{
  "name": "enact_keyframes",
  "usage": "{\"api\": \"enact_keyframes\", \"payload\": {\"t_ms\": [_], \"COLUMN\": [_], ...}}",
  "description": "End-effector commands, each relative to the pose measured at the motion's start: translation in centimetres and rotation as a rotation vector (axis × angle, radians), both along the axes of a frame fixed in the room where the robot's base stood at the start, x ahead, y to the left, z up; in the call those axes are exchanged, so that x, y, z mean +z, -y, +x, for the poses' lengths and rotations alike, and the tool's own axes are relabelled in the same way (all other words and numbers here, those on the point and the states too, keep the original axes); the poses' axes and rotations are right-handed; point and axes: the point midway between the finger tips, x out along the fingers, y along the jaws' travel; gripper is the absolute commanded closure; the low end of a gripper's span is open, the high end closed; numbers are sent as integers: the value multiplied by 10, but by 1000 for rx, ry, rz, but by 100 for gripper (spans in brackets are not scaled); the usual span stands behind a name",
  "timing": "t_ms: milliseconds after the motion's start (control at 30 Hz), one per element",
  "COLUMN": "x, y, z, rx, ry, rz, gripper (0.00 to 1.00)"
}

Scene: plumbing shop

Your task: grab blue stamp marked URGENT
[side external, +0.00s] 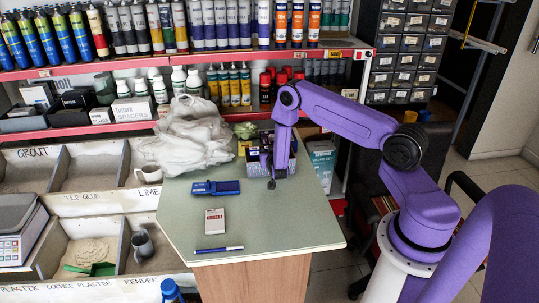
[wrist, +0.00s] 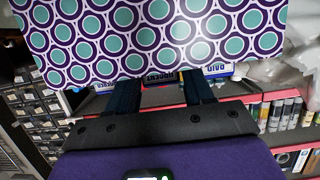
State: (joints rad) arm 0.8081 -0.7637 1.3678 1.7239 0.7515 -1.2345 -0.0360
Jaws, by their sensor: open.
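In the wrist view, a row of stamps shows just past my fingertips, with upside-down labels. The middle, dark stamp (wrist: 160,77) has a label that seems to read URGENT, between my fingers. A blue-and-white stamp marked PAID (wrist: 216,69) is beside it on the right. Another bluish label (wrist: 104,87) is mostly hidden behind the left finger. My gripper (wrist: 161,92) is open with nothing between its fingers. In the side view my gripper (side external: 272,182) hangs at the front of a dark patterned box (side external: 254,156) on the table's back right.
A circle-patterned surface (wrist: 150,35) fills the top of the wrist view. On the green table (side external: 270,225) are a crumpled pale bag (side external: 190,135), a blue flat case (side external: 215,187), a white card (side external: 215,221) with red lettering and a blue pen (side external: 219,250). The table's front right is clear.

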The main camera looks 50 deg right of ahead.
Motion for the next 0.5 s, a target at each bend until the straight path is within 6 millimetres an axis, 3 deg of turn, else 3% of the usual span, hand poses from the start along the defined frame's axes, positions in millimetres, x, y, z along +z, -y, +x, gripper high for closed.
{"api": "enact_keyframes", "payload": {"t_ms": [167, 300, 500], "x": [0, 0, 0], "y": [0, 0, 0], "z": [0, 0, 0], "rx": [-1, 0, 0], "ry": [0, 0, 1], "rz": [0, 0, 1], "gripper": [49, 86, 86]}}
